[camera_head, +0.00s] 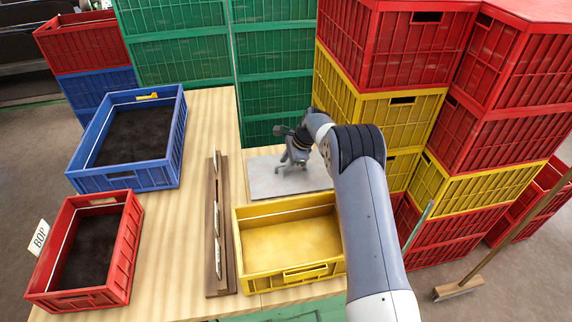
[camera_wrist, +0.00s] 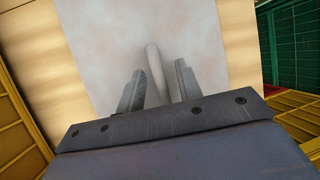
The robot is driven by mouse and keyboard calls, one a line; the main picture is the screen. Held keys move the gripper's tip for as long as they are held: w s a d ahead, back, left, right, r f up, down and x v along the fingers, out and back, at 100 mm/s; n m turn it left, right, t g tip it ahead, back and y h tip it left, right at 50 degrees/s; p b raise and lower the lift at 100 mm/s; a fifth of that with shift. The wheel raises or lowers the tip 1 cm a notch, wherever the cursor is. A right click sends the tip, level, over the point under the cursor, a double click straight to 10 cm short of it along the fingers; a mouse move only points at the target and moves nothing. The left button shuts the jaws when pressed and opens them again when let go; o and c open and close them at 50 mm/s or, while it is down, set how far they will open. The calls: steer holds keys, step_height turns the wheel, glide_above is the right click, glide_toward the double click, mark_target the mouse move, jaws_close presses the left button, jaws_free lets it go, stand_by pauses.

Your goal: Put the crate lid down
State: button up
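The crate lid looks to be a flat pale grey panel (camera_head: 262,183), lying on the wooden table behind the yellow crate (camera_head: 290,272). In the wrist view the panel (camera_wrist: 105,30) fills the upper middle, with a slim grey upright handle (camera_wrist: 154,68) on it. My gripper (camera_head: 291,164) points down over the panel. In the wrist view its two fingers (camera_wrist: 159,72) stand on either side of the handle, with a narrow gap visible, so it looks open around it. The yellow crate is open at the top and shows a plain yellow inside.
A blue crate (camera_head: 172,150) and a red crate (camera_head: 124,255), both with dark contents, stand on the table's left side. A wooden rack (camera_head: 212,230) with cards divides the table. Green crates (camera_head: 185,45) and red and yellow stacks (camera_head: 400,50) stand behind and right. A broom (camera_head: 460,290) leans at right.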

mark_target(300, 175)
steer(key=b+v, duration=0.1)
steer(key=v, duration=1)
steer(key=shift+r, duration=0.15)
